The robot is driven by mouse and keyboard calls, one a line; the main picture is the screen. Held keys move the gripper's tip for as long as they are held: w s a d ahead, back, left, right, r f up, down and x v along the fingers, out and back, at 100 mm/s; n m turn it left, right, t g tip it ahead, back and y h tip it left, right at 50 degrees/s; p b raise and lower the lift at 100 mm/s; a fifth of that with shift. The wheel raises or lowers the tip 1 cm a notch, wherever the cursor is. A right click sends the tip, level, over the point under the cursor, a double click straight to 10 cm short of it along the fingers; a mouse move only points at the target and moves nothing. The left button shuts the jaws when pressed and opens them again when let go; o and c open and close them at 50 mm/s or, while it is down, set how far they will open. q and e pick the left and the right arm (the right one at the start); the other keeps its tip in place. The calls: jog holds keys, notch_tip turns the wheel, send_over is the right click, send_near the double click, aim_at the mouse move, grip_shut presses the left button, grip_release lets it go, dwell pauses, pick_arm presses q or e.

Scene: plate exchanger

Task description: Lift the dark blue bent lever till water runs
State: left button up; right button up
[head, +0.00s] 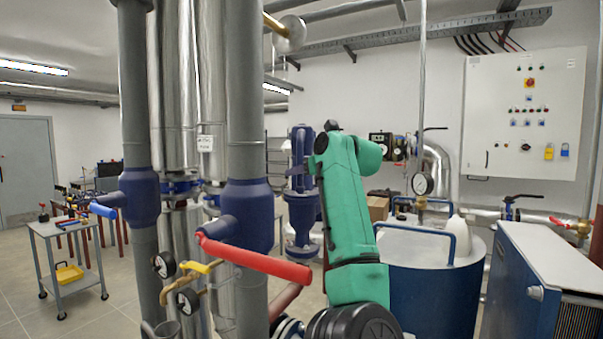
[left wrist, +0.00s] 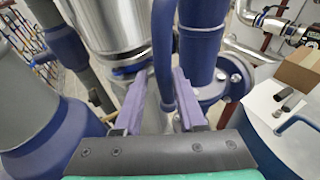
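The dark blue bent lever (left wrist: 163,45) runs down between the two purple fingers of my left gripper (left wrist: 160,76) in the left wrist view. The fingers are apart, one on each side of it. The lever lies closer to the right finger, and a gap shows on its left; I cannot tell whether it touches. In the head view, dark blue fittings (head: 303,218) stand just left of my green left arm, and the lever cannot be told clearly from them there. The gripper's fingertips are not clear in that view. My right gripper is not in view. No running water shows.
Grey vertical pipes with dark blue collars (head: 248,212) and a red-handled lever (head: 256,258) stand left of my arm. A blue tank (head: 438,295) with a white top is at the right. A cardboard box (left wrist: 301,70) stands behind it. A trolley (head: 72,245) is far left.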

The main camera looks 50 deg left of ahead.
pick_arm(q)
jog(key=shift+w+f, duration=0.15)
jog(key=b+v, duration=0.4)
jog(key=v, duration=1)
jog(key=shift+d, duration=0.2)
